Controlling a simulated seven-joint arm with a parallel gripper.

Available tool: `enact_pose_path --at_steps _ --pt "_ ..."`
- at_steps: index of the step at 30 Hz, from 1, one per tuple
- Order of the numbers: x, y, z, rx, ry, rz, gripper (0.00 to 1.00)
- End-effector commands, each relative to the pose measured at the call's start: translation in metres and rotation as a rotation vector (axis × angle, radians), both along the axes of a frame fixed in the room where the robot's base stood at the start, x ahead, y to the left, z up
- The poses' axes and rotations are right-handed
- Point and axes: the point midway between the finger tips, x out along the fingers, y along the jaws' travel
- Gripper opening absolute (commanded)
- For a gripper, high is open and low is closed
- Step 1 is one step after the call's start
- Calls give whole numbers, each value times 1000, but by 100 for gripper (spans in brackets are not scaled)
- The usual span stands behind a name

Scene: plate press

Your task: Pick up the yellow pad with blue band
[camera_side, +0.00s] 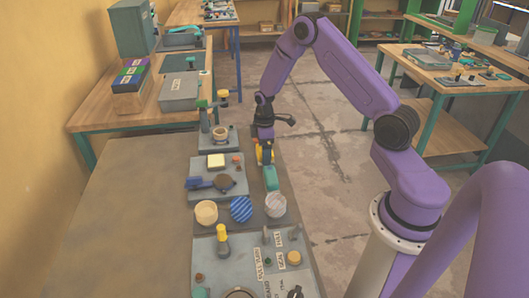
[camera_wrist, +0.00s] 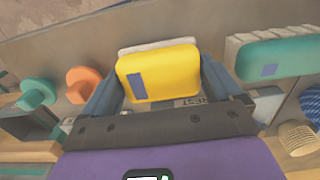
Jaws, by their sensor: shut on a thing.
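The yellow pad with the blue band (camera_wrist: 165,72) fills the middle of the wrist view, with a blue patch on its left part and a pale strip along its far edge. My gripper (camera_wrist: 160,85) is shut on it, one blue-grey finger on each side. In the side view my gripper (camera_side: 265,158) points down beside the grey fixtures, with a bit of the yellow pad (camera_side: 260,155) showing at its fingers. I cannot tell whether the pad is clear of its support.
A teal pad (camera_side: 270,178) stands just in front of the gripper; it also shows at the right in the wrist view (camera_wrist: 275,58). Round pieces, one blue-striped (camera_side: 241,209), stand nearer. An orange knob (camera_wrist: 83,84) and a teal knob (camera_wrist: 38,93) are at the left.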

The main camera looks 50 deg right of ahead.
Motion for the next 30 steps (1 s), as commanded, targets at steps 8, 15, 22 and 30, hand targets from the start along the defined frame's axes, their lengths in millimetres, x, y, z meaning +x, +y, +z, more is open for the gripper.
enact_pose_path --at_steps 8,15,22,30 --pt "-14 5 40 -1 -2 1 62" --pt "-46 14 79 0 -3 1 62" --pt "-90 28 101 0 -1 1 62" --pt "-123 38 116 0 -1 2 62"
